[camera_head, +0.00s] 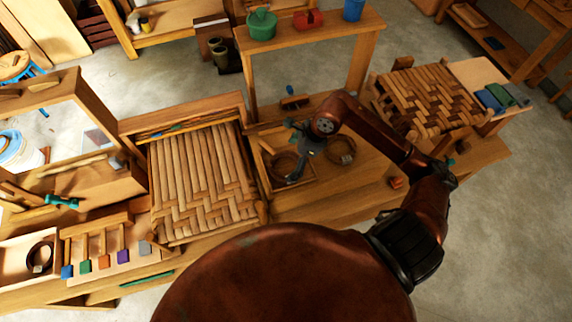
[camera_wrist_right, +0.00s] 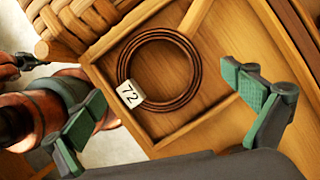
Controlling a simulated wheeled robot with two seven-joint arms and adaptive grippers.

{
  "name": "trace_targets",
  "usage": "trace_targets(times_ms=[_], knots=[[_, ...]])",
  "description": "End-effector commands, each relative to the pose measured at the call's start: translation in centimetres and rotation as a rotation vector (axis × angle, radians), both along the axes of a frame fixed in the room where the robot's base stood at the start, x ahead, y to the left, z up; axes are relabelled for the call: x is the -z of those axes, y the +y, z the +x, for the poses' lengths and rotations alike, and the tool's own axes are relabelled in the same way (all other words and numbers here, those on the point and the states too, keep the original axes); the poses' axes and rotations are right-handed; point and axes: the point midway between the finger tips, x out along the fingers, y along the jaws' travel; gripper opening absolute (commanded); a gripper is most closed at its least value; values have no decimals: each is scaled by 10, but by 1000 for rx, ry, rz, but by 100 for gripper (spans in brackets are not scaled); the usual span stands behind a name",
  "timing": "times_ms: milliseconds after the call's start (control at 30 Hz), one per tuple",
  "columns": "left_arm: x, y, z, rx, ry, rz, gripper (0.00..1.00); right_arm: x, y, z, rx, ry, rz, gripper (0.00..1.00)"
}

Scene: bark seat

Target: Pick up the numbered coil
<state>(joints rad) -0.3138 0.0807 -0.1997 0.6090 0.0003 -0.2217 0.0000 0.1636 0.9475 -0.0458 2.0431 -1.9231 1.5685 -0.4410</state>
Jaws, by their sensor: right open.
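A dark brown coil (camera_wrist_right: 197,72) with a white tag (camera_wrist_right: 130,94) reading 72 lies flat in a shallow wooden tray in the right wrist view. In the head view this coil (camera_head: 275,164) is partly hidden by my right gripper (camera_head: 298,158). In the wrist view my right gripper (camera_wrist_right: 166,92) is open and empty, its green-padded fingers apart on either side of the view, above the tray and not touching the coil. A second tagged coil (camera_head: 341,150) lies on the bench to the right, and another (camera_head: 40,257) lies in a box at far left.
A woven seat (camera_head: 200,180) stands left of the tray, and another woven seat (camera_head: 425,98) stands to the right. A raised shelf (camera_head: 335,25) with a green pot (camera_head: 262,24) rises behind. A small orange block (camera_head: 395,182) lies on the bench.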

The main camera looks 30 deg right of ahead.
Motion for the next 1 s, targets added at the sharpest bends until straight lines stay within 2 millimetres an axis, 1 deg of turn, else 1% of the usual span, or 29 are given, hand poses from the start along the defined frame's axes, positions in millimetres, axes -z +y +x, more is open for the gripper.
trace_targets(times_ms=[100, 200, 333, 467, 567, 800, 1000], knots=[[-2, 0, 6, 2, -8, 0, 0, 15, 6, 3, -1, 1, 3, 100], [-3, 0, 16, 4, -20, 0, 0, 22, 8, 5, -2, 1, 2, 100], [-3, -1, 30, 7, -38, -2, 0, 24, 8, 6, -3, 0, 0, 100], [-4, -1, 34, 8, -43, -3, 0, 24, 8, 6, -3, 0, 0, 99], [-3, -1, 31, 8, -40, -3, 0, 24, 8, 6, -3, 0, 0, 92], [-3, -1, 19, 5, -24, -2, 0, 24, 8, 6, -3, 0, 0, 76], [-3, -1, 17, 5, -22, -2, 0, 24, 8, 6, -3, 0, 0, 62]])
